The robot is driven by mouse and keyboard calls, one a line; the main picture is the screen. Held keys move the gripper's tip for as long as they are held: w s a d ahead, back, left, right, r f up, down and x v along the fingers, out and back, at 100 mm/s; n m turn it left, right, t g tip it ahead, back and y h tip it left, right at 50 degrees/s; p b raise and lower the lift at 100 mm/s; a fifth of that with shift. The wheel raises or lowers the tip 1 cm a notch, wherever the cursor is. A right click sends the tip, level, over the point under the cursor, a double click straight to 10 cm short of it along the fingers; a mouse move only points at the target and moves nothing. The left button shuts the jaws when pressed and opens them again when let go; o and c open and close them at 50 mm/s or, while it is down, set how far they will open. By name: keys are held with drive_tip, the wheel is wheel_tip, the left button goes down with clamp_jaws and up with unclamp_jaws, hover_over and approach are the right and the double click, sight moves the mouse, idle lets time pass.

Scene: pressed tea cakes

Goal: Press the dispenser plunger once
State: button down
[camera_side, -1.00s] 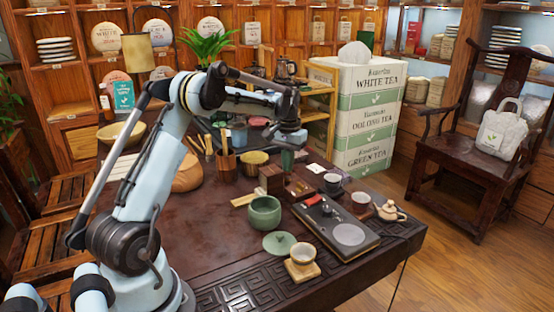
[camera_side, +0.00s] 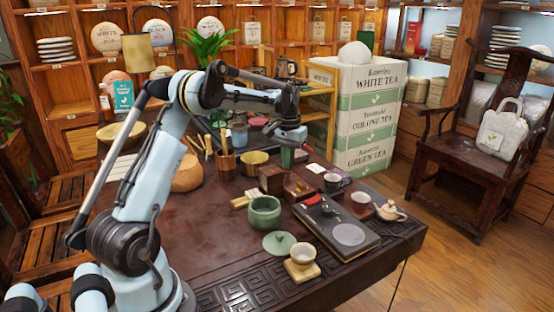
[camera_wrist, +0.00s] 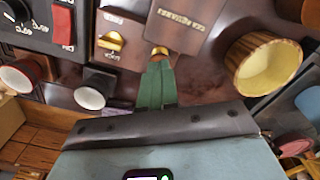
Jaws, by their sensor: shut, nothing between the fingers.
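My gripper (camera_wrist: 158,62) is shut and empty, its green fingers together and pointing down. In the side view my gripper (camera_side: 287,160) hangs above the two small wooden boxes. One is a dark brown wooden box (camera_side: 271,180) that looks like the dispenser; its lettered face (camera_wrist: 190,22) shows in the wrist view. A round brass knob (camera_wrist: 160,50), which looks like the plunger, sits at this box's edge, right at my fingertips. I cannot tell whether they touch. The fingers partly cover the knob.
A second wooden box (camera_wrist: 110,52) with a brass piece stands beside it. A black tray (camera_side: 318,238), cups (camera_side: 333,182), a green bowl (camera_side: 264,212) and a yellow-lined bowl (camera_wrist: 268,66) stand close by. The table's front left is clear.

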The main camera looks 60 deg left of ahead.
drive_tip(key=shift+r, duration=1.9)
drive_tip(key=shift+d, duration=0.1)
drive_tip(key=s+d+r+m+t, duration=0.2)
drive_tip(key=d+r, duration=0.3)
drive_tip(key=d, duration=0.4)
drive_tip(key=s+d+f+m+t, duration=0.2)
drive_tip(key=s+d+m+t, duration=0.2)
drive_tip(key=s+d, duration=0.9)
drive_tip(key=d+t, duration=0.1)
drive_tip(key=d, duration=0.3)
drive_tip(key=shift+s+d+f, duration=0.15)
drive_tip(key=shift+s+f, duration=0.05)
drive_tip(key=shift+s, duration=0.1)
